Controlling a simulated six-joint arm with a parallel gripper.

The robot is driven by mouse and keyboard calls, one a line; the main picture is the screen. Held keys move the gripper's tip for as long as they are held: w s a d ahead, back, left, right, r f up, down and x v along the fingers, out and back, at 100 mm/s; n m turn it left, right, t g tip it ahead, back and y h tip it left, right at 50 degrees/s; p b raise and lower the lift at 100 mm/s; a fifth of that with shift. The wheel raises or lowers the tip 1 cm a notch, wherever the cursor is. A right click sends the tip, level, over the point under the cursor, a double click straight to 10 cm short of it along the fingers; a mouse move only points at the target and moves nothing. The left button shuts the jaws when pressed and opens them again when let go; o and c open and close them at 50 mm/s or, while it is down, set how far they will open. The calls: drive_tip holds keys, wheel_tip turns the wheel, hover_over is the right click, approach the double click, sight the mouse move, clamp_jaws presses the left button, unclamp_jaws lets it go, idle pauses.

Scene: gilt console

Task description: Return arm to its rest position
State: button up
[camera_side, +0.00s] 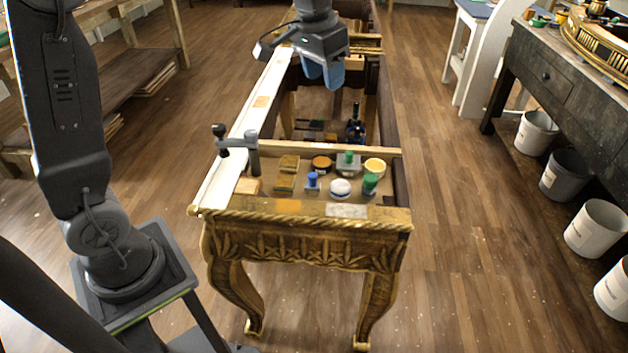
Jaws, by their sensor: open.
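My gripper (323,76) hangs over the far part of the gilt console (310,245), pointing down. Its blue fingertips are apart, and I see nothing held between them. It is well above the console's open frame, clear of the items in the near tray. My arm base and a lower link stand at the left of the view. The upper part of the arm above the gripper is cut off by the top edge.
A tray board (300,204) at the console's near end holds several small pots, stamps and blocks. Dark bottles (355,125) stand lower inside. White and grey buckets (596,228) line the right bench. Floor right of the console is clear.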

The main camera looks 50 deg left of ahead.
drive_tip(key=s+d+f+t, duration=0.1)
drive_tip(key=s+d, duration=0.1)
drive_tip(key=s, duration=0.9)
drive_tip(key=s+d+f+t, duration=0.1)
drive_tip(key=s+d+t, duration=0.1)
drive_tip(key=s, duration=1)
drive_tip(key=shift+s+f, duration=0.25)
drive_tip(key=shift+f, duration=0.1)
